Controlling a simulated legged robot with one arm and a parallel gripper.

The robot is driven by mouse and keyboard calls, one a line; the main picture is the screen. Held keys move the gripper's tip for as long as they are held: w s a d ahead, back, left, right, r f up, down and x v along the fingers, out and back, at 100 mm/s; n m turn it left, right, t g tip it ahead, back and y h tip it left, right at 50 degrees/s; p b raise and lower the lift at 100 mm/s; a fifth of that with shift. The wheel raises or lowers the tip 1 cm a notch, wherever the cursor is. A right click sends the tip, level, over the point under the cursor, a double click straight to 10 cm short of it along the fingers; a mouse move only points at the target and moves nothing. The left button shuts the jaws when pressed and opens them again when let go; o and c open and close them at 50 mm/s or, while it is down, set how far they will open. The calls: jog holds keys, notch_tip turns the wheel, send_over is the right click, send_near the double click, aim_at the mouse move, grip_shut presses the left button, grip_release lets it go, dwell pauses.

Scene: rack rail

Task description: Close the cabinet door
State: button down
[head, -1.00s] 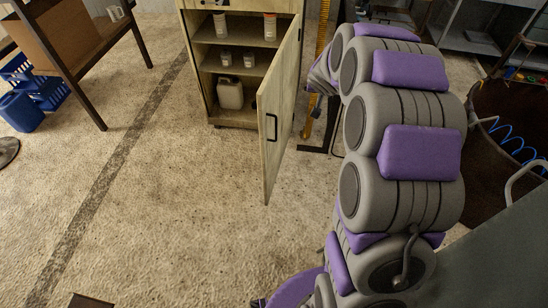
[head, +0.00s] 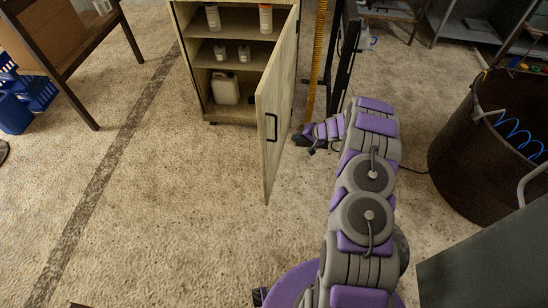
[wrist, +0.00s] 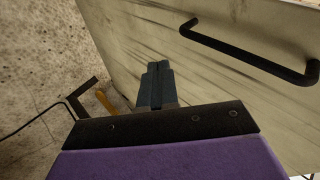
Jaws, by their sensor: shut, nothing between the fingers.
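The cabinet (head: 204,84) stands at the top middle of the head view, with bottles on its shelves. Its door (head: 276,92) is hinged on the right and stands wide open toward me, with a black handle (head: 271,127) on its outer face. My gripper (head: 299,141) is just right of the door, on its outer side, near handle height. In the wrist view the shut, empty fingers (wrist: 157,84) are in front of the door panel (wrist: 215,85). The handle (wrist: 250,50) is up and to their right. I cannot tell whether the fingers touch the panel.
A dark rusty drum (head: 475,140) with a blue coiled hose stands at the right. A yellow post (head: 318,60) and a black frame (head: 346,50) stand right of the cabinet. A table with blue crates is at the left. The floor before the cabinet is clear.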

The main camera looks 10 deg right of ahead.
jog(key=s+a+f+g+y, duration=0.1)
jog(key=s+a+f+g, duration=0.1)
jog(key=s+f, duration=0.35)
jog(key=b, duration=0.2)
send_near(265, 162)
notch_tip(265, 162, down, 3)
jog(key=d, duration=0.1)
jog(key=shift+m, duration=0.3)
jog(key=shift+w+a+f+b, duration=0.25)
jog(key=shift+w+a+b, duration=0.1)
jog(key=shift+a, duration=0.35)
jog(key=shift+w+a+f+b, duration=0.25)
jog(key=shift+a+b, duration=0.05)
jog(key=shift+a, duration=0.45)
jog(key=shift+w+a+f+b, duration=0.25)
jog(key=shift+a+b, duration=0.1)
jog(key=shift+a, duration=0.35)
jog(key=shift+a, duration=0.4)
